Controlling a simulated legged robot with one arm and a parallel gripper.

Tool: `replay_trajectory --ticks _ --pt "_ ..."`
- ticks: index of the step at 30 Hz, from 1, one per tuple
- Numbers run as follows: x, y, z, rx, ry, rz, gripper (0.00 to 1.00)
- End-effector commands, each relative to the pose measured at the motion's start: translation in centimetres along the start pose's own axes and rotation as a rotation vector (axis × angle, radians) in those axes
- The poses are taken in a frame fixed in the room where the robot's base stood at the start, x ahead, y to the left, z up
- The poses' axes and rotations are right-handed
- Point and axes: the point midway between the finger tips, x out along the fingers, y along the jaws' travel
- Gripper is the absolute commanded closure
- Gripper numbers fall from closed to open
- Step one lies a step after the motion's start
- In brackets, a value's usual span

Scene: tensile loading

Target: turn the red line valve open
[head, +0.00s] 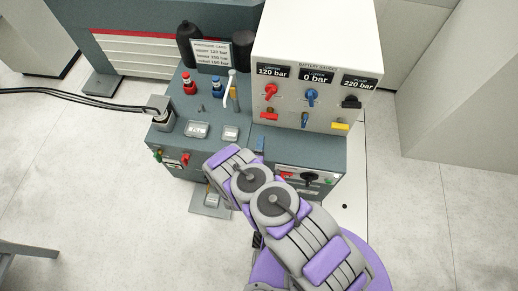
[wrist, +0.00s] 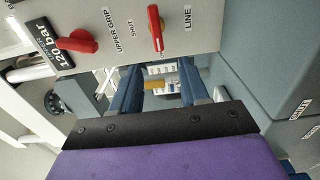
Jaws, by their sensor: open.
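The red line valve (wrist: 155,28) is a red lever on the pale panel in the wrist view, between the words SHUT and LINE. Its handle lies across the panel, and it shows in the head view as a small red bar (head: 269,116) below the red knob. My gripper (wrist: 162,76) is open, with two dark blue fingers apart and nothing between them. The lever is just beyond the fingertips in the picture; no contact shows. In the head view my purple and grey arm hides most of the gripper.
A red knob (wrist: 77,42) sits beside the 120 bar display. The panel also carries blue (head: 311,95) and black (head: 351,102) knobs, a blue lever and a yellow lever (head: 340,126). A grey bench top (head: 300,146) lies under it.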

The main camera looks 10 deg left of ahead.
Motion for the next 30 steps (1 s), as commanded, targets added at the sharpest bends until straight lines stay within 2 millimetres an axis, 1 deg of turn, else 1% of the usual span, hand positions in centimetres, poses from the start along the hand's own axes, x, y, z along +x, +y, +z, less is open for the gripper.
replay_trajectory --ticks 1,3,6,9,26,30 --pt "-0.9 0.0 -0.1 -0.002 0.003 -0.002 0.55" --pt "-1.7 0.0 -0.1 -0.001 0.002 -0.002 0.55" --pt "-2.5 0.0 -0.1 -0.001 0.001 -0.002 0.55" --pt "-2.9 0.0 -0.1 0.0 0.001 -0.002 0.55" --pt "-3.0 -0.1 -0.1 0.0 -0.001 -0.001 0.55" --pt "-2.4 0.2 -0.2 0.028 -0.012 -0.021 0.55"
